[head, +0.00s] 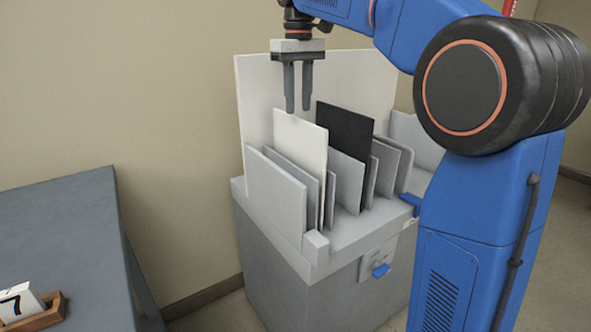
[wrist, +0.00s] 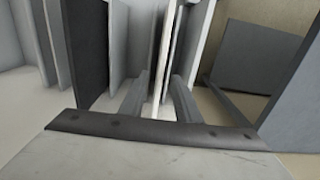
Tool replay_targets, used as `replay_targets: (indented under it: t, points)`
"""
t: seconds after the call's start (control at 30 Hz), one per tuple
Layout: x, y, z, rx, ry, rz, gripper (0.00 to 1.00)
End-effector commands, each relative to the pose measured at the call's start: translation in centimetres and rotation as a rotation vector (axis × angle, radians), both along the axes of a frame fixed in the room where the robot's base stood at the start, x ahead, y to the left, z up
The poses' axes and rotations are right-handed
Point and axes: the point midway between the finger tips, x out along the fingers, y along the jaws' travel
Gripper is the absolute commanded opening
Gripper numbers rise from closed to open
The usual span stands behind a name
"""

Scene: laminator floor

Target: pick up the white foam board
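The white foam board (head: 300,145) stands upright in a slot of the grey rack (head: 345,240), taller than the grey dividers on either side. My gripper (head: 298,108) points down just above its top edge in the head view. Its two fingers are apart and hold nothing. In the wrist view a thin white edge, which looks like the foam board (wrist: 164,65), runs up between the open fingertips (wrist: 160,85). Whether the fingertips reach below the board's top edge is hard to tell.
A black board (head: 345,128) stands to the right of the white one, among several grey dividers (head: 276,190). A tall pale back panel (head: 255,90) rises behind. A grey table (head: 65,230) at left carries a wooden tray (head: 48,312) with a number 7 card (head: 18,303).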

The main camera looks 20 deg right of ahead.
Motion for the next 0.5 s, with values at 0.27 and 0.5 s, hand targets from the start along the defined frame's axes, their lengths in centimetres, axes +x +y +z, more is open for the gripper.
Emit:
replay_targets:
  t: [0.27,0.5]
  points:
    - [0.0,0.0,-4.3,0.0,0.001,0.0,0.3]
    - [0.0,0.1,-5.7,0.0,0.0,0.0,0.3]
